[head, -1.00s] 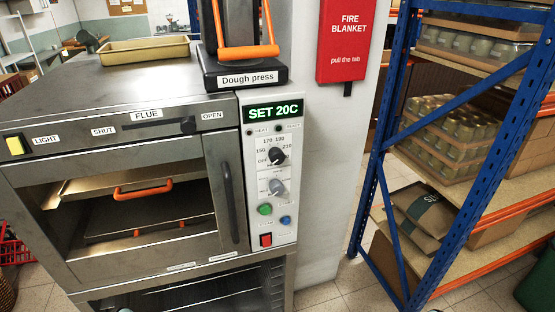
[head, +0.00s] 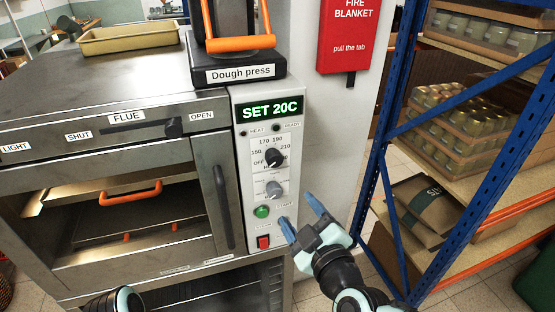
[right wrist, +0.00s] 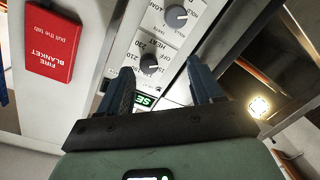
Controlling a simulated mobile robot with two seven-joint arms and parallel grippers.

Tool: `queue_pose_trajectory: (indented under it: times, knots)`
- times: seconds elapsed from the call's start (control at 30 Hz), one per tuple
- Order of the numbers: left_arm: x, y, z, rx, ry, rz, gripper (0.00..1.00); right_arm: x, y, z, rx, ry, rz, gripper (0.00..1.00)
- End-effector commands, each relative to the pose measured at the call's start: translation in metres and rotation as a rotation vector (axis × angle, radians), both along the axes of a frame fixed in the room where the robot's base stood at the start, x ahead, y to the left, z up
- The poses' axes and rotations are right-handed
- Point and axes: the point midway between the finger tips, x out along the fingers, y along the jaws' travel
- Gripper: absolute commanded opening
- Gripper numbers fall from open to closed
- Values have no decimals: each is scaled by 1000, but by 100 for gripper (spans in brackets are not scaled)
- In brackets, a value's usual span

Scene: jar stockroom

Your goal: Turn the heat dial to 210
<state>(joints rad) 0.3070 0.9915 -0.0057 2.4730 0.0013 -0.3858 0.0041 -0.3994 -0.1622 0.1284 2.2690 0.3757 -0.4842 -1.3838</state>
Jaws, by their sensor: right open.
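The heat dial (head: 275,157) is a dark round knob on the oven's white control panel, ringed by marks from OFF through 150, 170, 190 and 210. Its pointer is too small to read surely. The display (head: 270,110) above it reads SET 20C. My right gripper (head: 299,213) is open and empty, below and right of the dial and apart from the panel. In the right wrist view the heat dial (right wrist: 149,64) shows upside down between the spread fingers of that gripper (right wrist: 160,70). At the bottom left only part of my left arm shows; its gripper is hidden.
A grey knob (head: 274,189), a green button (head: 262,211) and a red switch (head: 264,242) sit below the dial. The oven door handle (head: 224,207) stands out left of the panel. A blue rack (head: 380,165) rises at the right. A dough press (head: 238,72) sits on top.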

Motion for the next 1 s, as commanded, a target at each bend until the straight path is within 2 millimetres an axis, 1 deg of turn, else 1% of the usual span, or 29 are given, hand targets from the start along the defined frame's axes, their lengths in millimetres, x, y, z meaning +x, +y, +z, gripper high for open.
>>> queue_pose_trajectory:
  times: [0.03,0.1,0.17,0.27,0.37,0.7,0.83,1.0]
  knots:
    - [0,0,0,0,0,0,0,-7,0,21,-8,-50,4,65]
    - [0,0,0,0,0,0,0,-13,0,36,-19,-89,7,65]
    - [0,0,1,0,0,0,0,-14,0,42,-26,-105,8,65]
    - [1,0,2,0,0,0,0,-7,3,44,-29,-110,8,65]
    - [2,0,4,0,-2,1,0,7,8,43,-30,-108,9,65]
    - [11,0,17,0,-12,0,0,74,34,44,-29,-106,7,65]
    - [15,0,23,0,-17,0,0,94,40,43,-31,-107,7,65]
    - [18,0,27,0,-20,0,0,107,45,43,-29,-108,7,65]
